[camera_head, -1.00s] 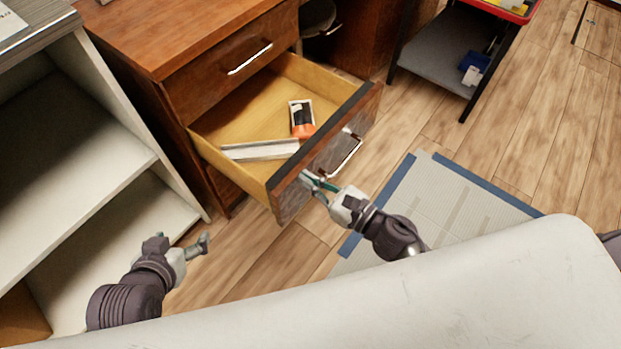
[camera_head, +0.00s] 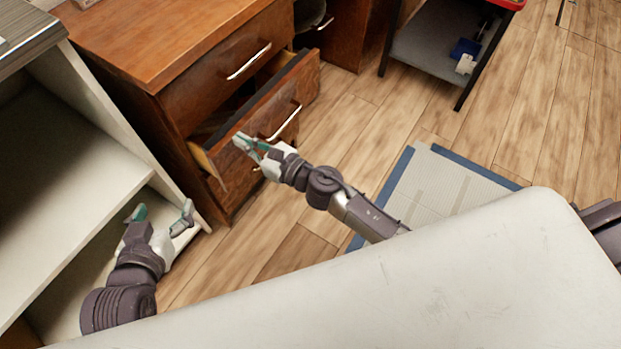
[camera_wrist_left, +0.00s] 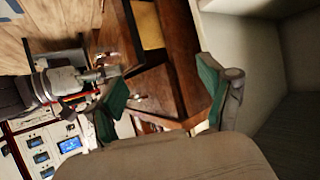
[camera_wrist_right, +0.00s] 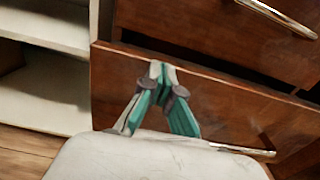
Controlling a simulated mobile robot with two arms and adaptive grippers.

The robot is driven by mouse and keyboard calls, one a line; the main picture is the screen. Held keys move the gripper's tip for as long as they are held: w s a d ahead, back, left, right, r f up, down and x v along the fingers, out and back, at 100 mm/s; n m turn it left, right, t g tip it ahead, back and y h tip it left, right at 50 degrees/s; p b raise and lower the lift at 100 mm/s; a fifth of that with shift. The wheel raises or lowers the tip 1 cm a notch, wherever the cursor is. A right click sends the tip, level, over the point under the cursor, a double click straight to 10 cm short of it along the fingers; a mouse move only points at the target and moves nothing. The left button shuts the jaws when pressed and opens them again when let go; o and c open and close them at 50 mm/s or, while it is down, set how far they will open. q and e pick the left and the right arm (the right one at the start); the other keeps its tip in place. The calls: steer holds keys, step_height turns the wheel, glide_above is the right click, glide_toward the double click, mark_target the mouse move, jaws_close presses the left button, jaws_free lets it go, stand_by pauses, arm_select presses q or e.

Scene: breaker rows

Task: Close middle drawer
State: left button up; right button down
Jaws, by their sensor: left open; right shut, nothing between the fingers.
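My left gripper (camera_head: 165,212) is open and empty, low beside the white shelf. It also shows in the left wrist view (camera_wrist_left: 160,88), with its green pads wide apart.
The top drawer (camera_head: 228,72) is shut above. A white shelf unit (camera_head: 120,165) stands left of the desk. A black-framed cart (camera_head: 430,55) stands at the back right. A grey mat with blue edging (camera_head: 430,200) lies on the wooden floor.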

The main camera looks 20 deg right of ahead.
mark_target(230, 132)
arm_select(q)
steer(key=shift+w+d+r+t, duration=0.15)
steer(key=shift+w+r+t, duration=0.2)
steer(key=shift+w+r, duration=0.15)
steer(key=shift+w+d+r+t, duration=0.15)
steer(key=shift+w+r+t, duration=0.2)
steer(key=shift+r, duration=0.25)
arm_select(e)
steer(key=shift+x, duration=2.05)
